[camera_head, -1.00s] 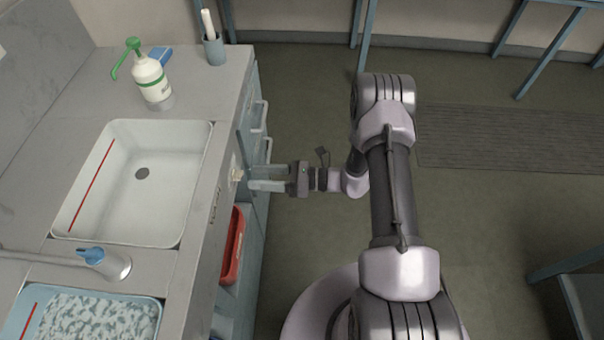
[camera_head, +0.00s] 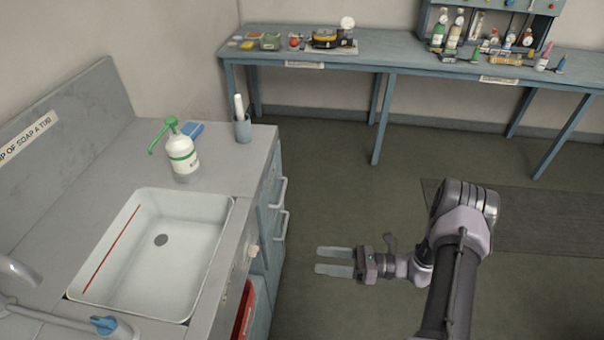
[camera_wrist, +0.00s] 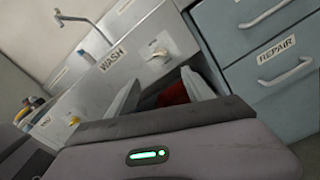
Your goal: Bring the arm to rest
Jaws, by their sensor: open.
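My gripper (camera_head: 334,261) is open and empty in the head view. Its two fingers point left toward the sink cabinet, with a gap of floor between them and the drawer fronts. In the wrist view the spread fingers (camera_wrist: 160,97) point at the cabinet front, with a red thing (camera_wrist: 198,86) behind them in an opening. My arm (camera_head: 450,270) reaches up from the bottom edge and bends at the elbow at the right.
The white sink (camera_head: 170,240) is set in the counter at the left, with a soap pump bottle (camera_head: 182,158) behind it. Drawers with handles (camera_head: 280,193) face my gripper. A long blue bench (camera_head: 410,65) stands at the back. The floor between is clear.

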